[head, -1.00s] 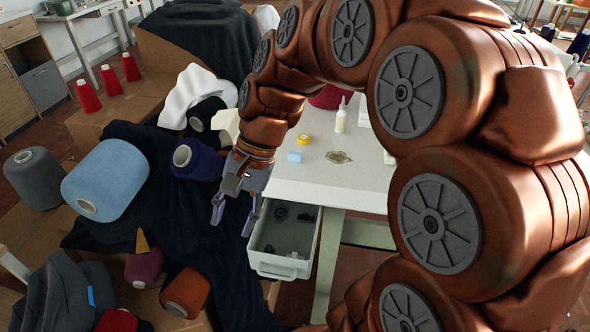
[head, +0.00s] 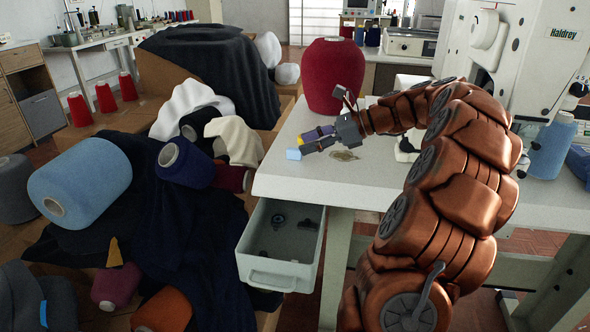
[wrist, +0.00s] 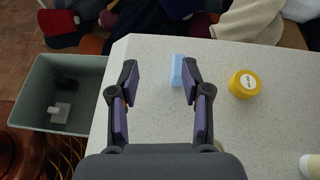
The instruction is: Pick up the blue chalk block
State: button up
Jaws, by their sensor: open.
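The small light-blue chalk block (head: 294,154) sits on the white tabletop near its left edge. My gripper (head: 310,142) is low over the table, beside the block, with its fingers pointing left towards it. In the wrist view, the open fingers (wrist: 159,80) are spread apart, and the chalk block (wrist: 177,70) shows between them, close to the right finger. Part of the block's right side is hidden by that finger. I cannot tell whether they touch. Nothing is held.
A yellow tape roll (wrist: 244,84) lies just right of the fingers in the wrist view. An open grey drawer (head: 280,275) with small dark parts juts out below the table edge. A large red cone (head: 334,75) stands behind my gripper. Fabrics and thread cones crowd the left.

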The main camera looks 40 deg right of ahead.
aim_at(296, 149)
jog(key=d, duration=0.1)
jog(key=d+f+m+t, duration=0.1)
jog(key=d, duration=0.1)
jog(key=shift+s+d+f+b, duration=0.1)
jog(key=shift+s+d+b, duration=0.15)
jog(key=shift+b, duration=0.1)
jog(key=shift+w+d, duration=0.1)
jog(key=shift+d, duration=0.05)
jog(key=b+x, duration=0.1)
jog(key=x, duration=0.2)
jog(key=b+x, duration=0.2)
jog(key=x, duration=0.1)
jog(key=shift+w+a+f, duration=0.1)
jog(key=shift+a+f, duration=0.15)
jog(key=shift+f, duration=0.1)
jog(key=shift+w+a+f, duration=0.1)
jog(key=shift+w+a, duration=0.2)
jog(key=shift+w, duration=0.05)
jog(key=shift+c, duration=0.2)
grip_shut()
